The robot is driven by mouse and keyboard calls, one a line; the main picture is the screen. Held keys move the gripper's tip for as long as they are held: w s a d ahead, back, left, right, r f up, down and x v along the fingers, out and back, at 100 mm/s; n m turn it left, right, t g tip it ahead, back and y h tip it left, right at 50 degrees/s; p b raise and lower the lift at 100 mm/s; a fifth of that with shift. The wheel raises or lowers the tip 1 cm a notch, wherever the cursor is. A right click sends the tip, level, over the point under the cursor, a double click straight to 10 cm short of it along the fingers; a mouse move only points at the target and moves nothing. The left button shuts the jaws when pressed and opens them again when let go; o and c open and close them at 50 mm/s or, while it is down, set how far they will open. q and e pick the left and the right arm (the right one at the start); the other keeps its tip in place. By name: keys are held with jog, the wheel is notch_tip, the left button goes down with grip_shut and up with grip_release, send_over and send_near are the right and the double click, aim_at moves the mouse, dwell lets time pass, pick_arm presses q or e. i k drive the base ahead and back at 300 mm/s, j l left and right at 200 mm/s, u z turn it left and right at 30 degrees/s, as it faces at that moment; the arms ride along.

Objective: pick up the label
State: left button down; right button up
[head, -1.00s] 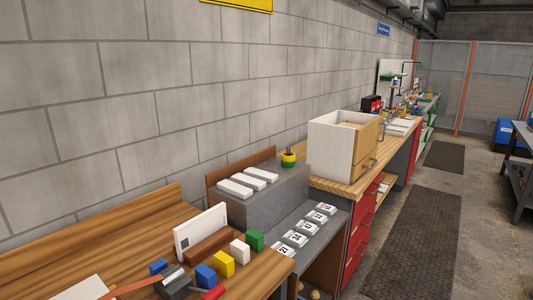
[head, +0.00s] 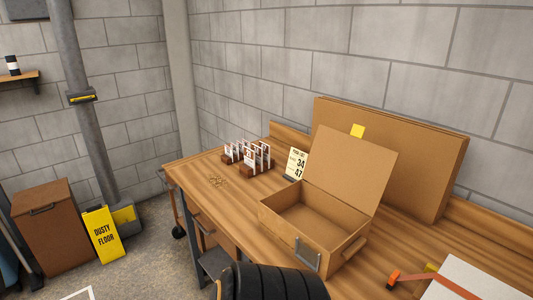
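Several small white cards with dark and red print (head: 262,152) stand upright in brown holders (head: 247,170) on the wooden workbench, left of an open box. A cream card printed with 34 and 47 (head: 297,163) stands tilted behind the box's left corner. I cannot tell which of these is the label. Neither of my grippers is in view.
An open brown box (head: 286,222) with a raised lid stands on the workbench (head: 215,207). A large flat carton (head: 420,160) leans behind it. An orange-handled tool (head: 420,280) and white sheet (head: 480,280) lie at right. A yellow floor sign (head: 102,235) stands on the floor.

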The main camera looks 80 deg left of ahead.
aim_at(228, 151)
jog(key=u, duration=3.05)
jog(key=z, duration=2.1)
jog(key=j+u, duration=0.1)
jog(key=u, duration=2)
jog(key=i+j+z, duration=0.1)
jog(key=i+j, duration=0.15)
jog(key=i+j+z, duration=0.1)
jog(key=i+j, duration=0.2)
jog(key=j, duration=0.15)
jog(key=i+j, duration=0.25)
jog(key=i+j+z, duration=0.15)
jog(key=j, duration=0.3)
jog(key=i+j+z, duration=0.1)
jog(key=i+j, duration=0.2)
jog(key=j, duration=0.1)
